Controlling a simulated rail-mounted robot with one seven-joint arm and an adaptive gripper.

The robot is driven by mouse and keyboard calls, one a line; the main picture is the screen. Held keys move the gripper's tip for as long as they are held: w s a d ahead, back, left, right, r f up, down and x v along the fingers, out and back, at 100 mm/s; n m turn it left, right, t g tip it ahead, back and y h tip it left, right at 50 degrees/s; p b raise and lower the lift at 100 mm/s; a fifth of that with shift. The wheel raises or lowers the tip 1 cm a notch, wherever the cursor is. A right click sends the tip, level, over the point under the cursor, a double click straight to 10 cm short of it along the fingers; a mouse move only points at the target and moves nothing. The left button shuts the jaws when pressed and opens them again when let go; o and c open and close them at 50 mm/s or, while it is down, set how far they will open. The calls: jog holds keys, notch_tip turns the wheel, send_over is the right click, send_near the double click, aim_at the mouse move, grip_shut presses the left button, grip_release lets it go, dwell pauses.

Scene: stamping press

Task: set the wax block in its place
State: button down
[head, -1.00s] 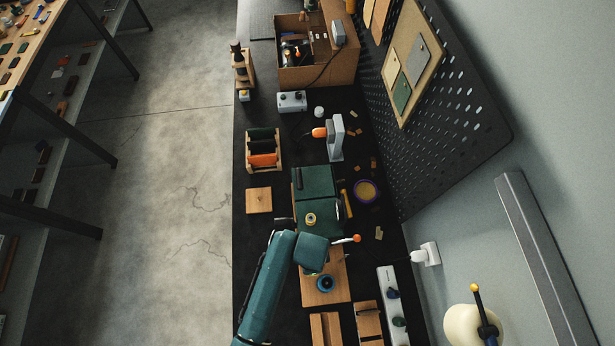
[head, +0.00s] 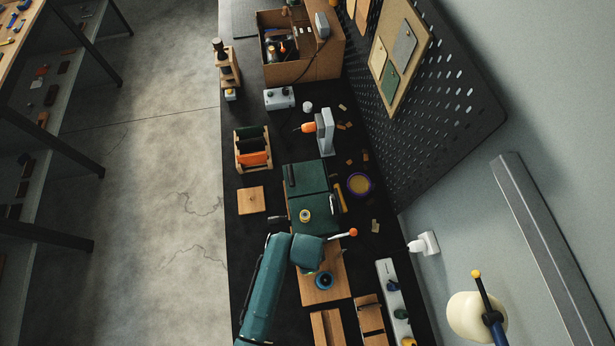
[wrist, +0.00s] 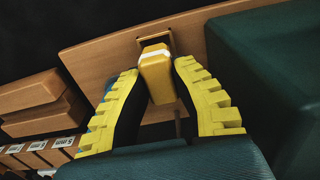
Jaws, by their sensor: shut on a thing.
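The wax block (wrist: 158,76) is a small yellow block with a pale band near its far end. My gripper (wrist: 160,82), with yellow ribbed fingers, is shut on it. In the wrist view the block's far end is at a small square recess (wrist: 181,40) in a wooden board (wrist: 95,47), overlapping it in the picture. I cannot tell whether it touches the board or has entered the recess. In the head view the wooden board (head: 335,290) lies beneath the end of my teal arm, which hides the gripper and the wax block.
A green press body (head: 308,180) stands beyond the board, with an orange-knobbed lever (head: 353,232) to its right. A blue round piece (head: 323,281) sits on the board. Wooden blocks (head: 369,316) and a grey strip (head: 391,290) lie nearer. A wooden square (head: 251,200) lies left.

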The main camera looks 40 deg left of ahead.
jog(key=shift+f, duration=0.1)
dwell(0.8)
jog(key=shift+f+b, duration=0.7)
jog(key=shift+f, duration=0.35)
jog(key=c, duration=0.9)
grip_release()
jog(key=shift+r, duration=0.1)
notch_tip(320, 180, up, 12)
jog(key=shift+f, duration=0.1)
